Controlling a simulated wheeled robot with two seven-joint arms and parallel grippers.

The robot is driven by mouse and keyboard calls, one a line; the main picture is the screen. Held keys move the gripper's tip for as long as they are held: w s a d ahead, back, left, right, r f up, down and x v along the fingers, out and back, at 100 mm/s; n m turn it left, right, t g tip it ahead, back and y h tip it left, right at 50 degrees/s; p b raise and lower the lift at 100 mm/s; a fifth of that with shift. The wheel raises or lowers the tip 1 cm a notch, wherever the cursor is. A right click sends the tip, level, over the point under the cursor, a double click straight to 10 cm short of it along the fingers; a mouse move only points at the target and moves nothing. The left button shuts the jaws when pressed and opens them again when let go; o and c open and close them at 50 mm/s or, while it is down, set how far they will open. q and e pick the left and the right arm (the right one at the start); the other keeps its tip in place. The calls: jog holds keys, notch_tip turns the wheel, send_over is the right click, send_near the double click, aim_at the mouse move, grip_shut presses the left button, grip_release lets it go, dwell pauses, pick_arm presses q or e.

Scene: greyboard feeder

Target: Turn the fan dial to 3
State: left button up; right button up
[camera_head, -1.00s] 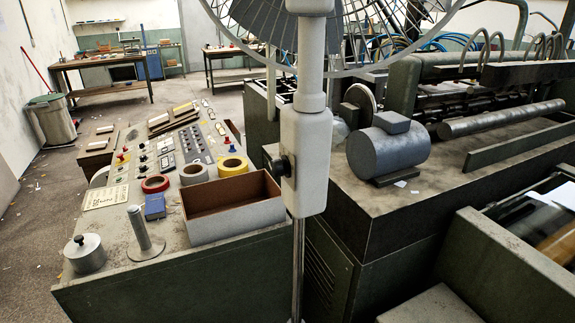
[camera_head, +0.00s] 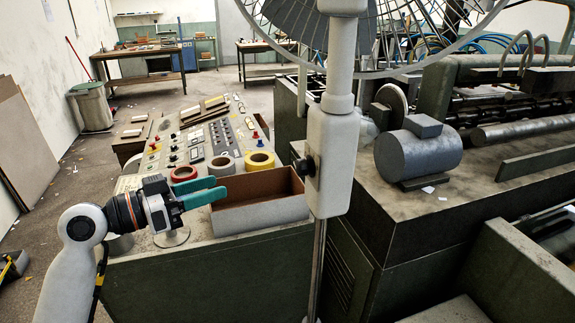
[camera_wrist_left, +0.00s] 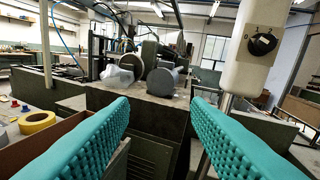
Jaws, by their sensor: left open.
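The fan's white control column (camera_head: 330,165) stands upright in the middle of the head view, with the round fan cage (camera_head: 390,35) above it. The black fan dial (camera_head: 306,166) sits on the column's left side. In the left wrist view the dial (camera_wrist_left: 263,43) shows face-on at upper right with small marks around it; its setting is too small to read surely. My left gripper (camera_head: 221,187) is open and empty, its teal fingers pointing right, left of the column and apart from the dial. In the wrist view the dial is above the right finger. My right gripper is not in view.
An open brown-and-grey box (camera_head: 262,215) lies just beyond my left fingers on the console. Tape rolls (camera_head: 259,161) and control buttons sit behind it. A grey motor (camera_head: 418,153) stands on the machine right of the column. The air between gripper and column looks clear.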

aim_at(296, 168)
pick_arm(q)
jog(key=s+d+r+m+g+h, duration=0.1)
jog(key=s+d+r+m+g, duration=0.15)
jog(key=s+r, duration=0.2)
jog(key=s+d+r+m+g+h, duration=0.1)
jog(key=s+r+m+g, duration=0.1)
jog(key=s+r+m, duration=0.25)
jog(key=shift+n+t, duration=0.25)
jog(key=shift+n, duration=0.15)
jog(key=p+x, duration=0.1)
jog(key=x, duration=0.2)
jog(key=p+x, duration=0.2)
jog(key=x, duration=0.2)
jog(key=p+x, duration=0.2)
jog(key=x, duration=0.1)
jog(key=shift+s+d+f, duration=0.15)
jog(key=shift+s+d, duration=0.1)
jog(key=shift+d, duration=0.15)
jog(key=shift+w+d+f, duration=0.1)
jog(key=shift+d, duration=0.2)
jog(key=c, duration=0.9)
grip_shut()
